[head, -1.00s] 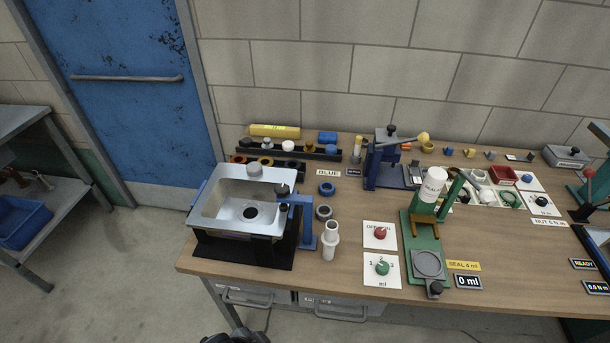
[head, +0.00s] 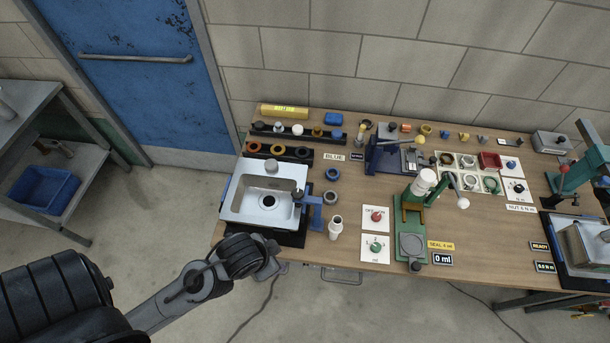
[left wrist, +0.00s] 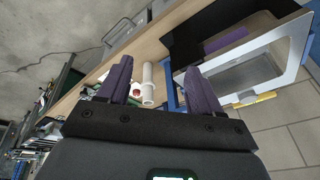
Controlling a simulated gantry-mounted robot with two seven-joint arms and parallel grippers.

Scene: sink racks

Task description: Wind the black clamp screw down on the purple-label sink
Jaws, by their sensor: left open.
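A steel sink (head: 262,203) sits in a black base at the left end of the bench. A purple patch (left wrist: 224,40) shows on a black base (left wrist: 193,44) in the left wrist view; in the head view no purple label can be made out. A blue clamp (head: 315,212) stands at the sink's right edge, with the black clamp screw (head: 299,194) on top. My left arm reaches in from the lower left, its wrist in front of the sink. My left gripper (left wrist: 158,66) has purple fingers, spread apart and empty, and apart from the clamp. My right gripper is out of view.
A white fitting (head: 336,227) stands right of the clamp, beside blue and grey rings. Dial cards (head: 375,217) and a green press (head: 411,222) are further right. Another sink (head: 588,246) is at the right edge. Black racks (head: 290,151) line the back.

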